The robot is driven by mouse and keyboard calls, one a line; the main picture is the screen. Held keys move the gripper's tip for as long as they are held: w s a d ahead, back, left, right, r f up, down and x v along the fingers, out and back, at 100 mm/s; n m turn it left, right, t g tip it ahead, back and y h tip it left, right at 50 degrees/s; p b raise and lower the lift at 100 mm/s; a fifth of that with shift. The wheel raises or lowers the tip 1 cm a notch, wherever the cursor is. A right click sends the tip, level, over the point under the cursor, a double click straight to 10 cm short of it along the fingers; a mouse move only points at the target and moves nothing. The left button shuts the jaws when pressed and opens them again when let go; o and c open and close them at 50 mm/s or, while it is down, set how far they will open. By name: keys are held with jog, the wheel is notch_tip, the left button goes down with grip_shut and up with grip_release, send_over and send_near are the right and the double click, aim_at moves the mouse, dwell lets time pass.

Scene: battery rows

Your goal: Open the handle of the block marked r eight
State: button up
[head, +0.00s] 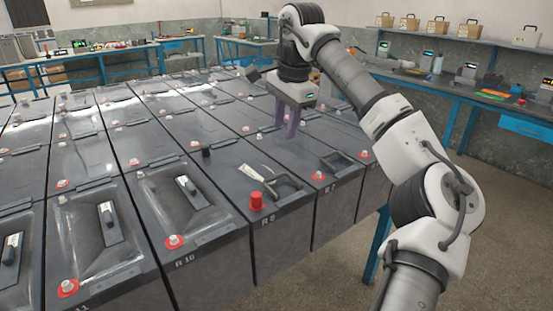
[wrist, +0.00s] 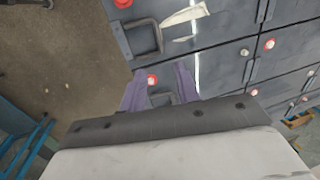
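The block that seems to be r eight (head: 322,202) is in the front row, just right of the block that reads like R 9 (head: 268,240); its own label is too small to read surely. Its dark handle (head: 343,161) is on top, behind a red-ringed cap (head: 319,176). My gripper (head: 286,134) hangs above the blocks, left of and behind that handle, fingers pointing down, spread and empty. In the wrist view my gripper (wrist: 160,72) has its two purple fingers either side of a dark handle (wrist: 160,98) and red cap (wrist: 152,80); contact cannot be told.
The left neighbour has a dark handle (head: 283,184), a pale strip (head: 252,174) and a tall red cap (head: 257,200). Block R 10 (head: 205,255) is further left. Blue benches (head: 490,97) stand behind. Open floor (head: 450,240) lies at right.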

jog(key=f, duration=0.4)
jog(key=w+a+f+p, duration=0.1)
jog(key=f, duration=0.4)
jog(key=w+f, duration=0.1)
jog(key=f, duration=0.3)
jog(key=shift+a+f+p, duration=0.25)
jog(key=shift+a+p, duration=0.05)
jog(key=shift+a, duration=0.05)
grip_shut()
